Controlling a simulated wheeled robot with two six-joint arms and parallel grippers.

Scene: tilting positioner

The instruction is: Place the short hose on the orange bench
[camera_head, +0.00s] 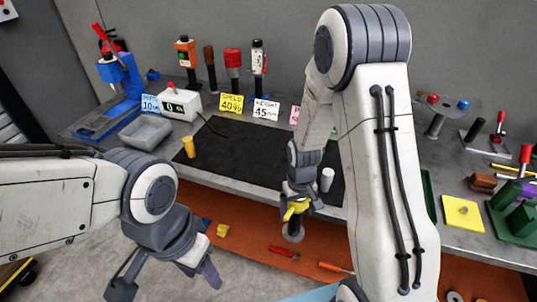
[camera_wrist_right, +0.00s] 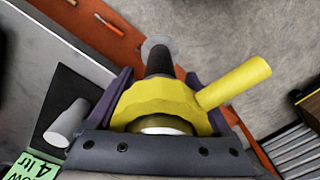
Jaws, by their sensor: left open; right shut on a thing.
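My right gripper (camera_head: 294,205) is shut on a yellow-collared piece with a yellow side handle, a short black tube and a grey round end. This piece (camera_wrist_right: 165,105) looks like the short hose; I cannot be sure. In the head view its grey end (camera_head: 293,235) points down, over the orange bench (camera_head: 262,245). The bench also shows in the right wrist view (camera_wrist_right: 112,33), beyond the grey table edge. I cannot tell whether the end touches the bench. My left gripper (camera_head: 165,280) is open and empty at the lower left.
A red-handled tool (camera_head: 283,252), an orange-handled tool (camera_head: 335,267) and a yellow block (camera_head: 222,230) lie on the bench. The grey table behind carries a black mat (camera_head: 240,150), a yellow cylinder (camera_head: 189,147) and a white cylinder (camera_head: 327,179) close to my right gripper.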

